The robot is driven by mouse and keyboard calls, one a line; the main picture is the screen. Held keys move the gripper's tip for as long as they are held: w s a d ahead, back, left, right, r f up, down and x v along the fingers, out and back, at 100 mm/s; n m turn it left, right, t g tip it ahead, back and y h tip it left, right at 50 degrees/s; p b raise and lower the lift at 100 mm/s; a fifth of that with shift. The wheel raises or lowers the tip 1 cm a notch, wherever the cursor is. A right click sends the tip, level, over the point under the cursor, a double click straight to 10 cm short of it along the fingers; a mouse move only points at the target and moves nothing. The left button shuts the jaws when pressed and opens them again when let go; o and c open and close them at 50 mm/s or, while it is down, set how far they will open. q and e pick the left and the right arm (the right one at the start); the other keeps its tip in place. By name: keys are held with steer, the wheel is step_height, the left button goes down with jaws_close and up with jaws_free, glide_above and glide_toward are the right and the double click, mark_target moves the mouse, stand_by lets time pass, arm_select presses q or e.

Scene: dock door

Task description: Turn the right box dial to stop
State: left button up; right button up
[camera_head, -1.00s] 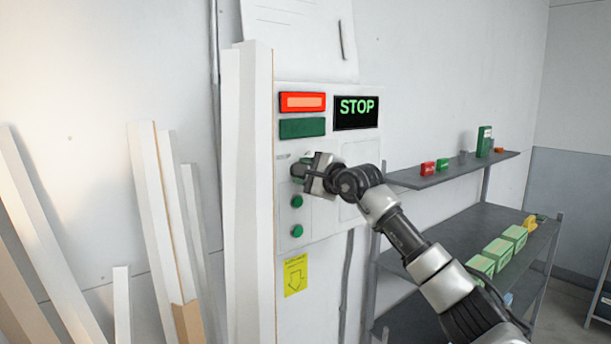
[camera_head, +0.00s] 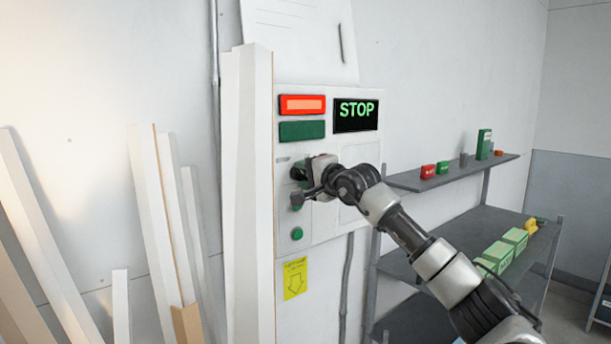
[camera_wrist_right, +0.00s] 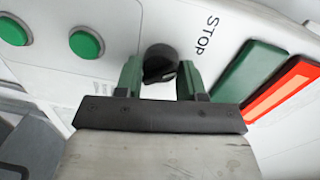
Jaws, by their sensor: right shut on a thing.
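The white control box (camera_head: 340,106) is on the wall, with a STOP display (camera_head: 356,114). Its black dial (camera_wrist_right: 160,63) shows in the right wrist view, near a printed STOP label (camera_wrist_right: 205,35). My right gripper (camera_wrist_right: 159,78) is shut on the dial, one green-faced finger on each side of it. In the head view my right gripper (camera_head: 300,174) is at the box front and hides most of the dial; which mark the dial points to is not clear. My left gripper is not in view.
A red lamp (camera_head: 303,104) is lit above a dark green one (camera_head: 302,130). A green button (camera_head: 297,234) sits below the gripper. White boards (camera_head: 247,200) stand close left of the box. A shelf rack (camera_head: 455,172) with small boxes stands right.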

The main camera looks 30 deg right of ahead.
stand_by(0.3)
steer(key=o, duration=0.9)
steer(key=shift+s, duration=0.1)
steer(key=shift+s+f+b, duration=0.15)
steer(key=shift+s+b, duration=0.15)
steer(key=shift+b, duration=0.1)
steer(key=s+r+b, duration=0.1)
steer(key=s+b, duration=0.3)
steer(key=s, duration=0.6)
steer(key=shift+d, duration=0.45)
steer(key=shift+f, duration=0.1)
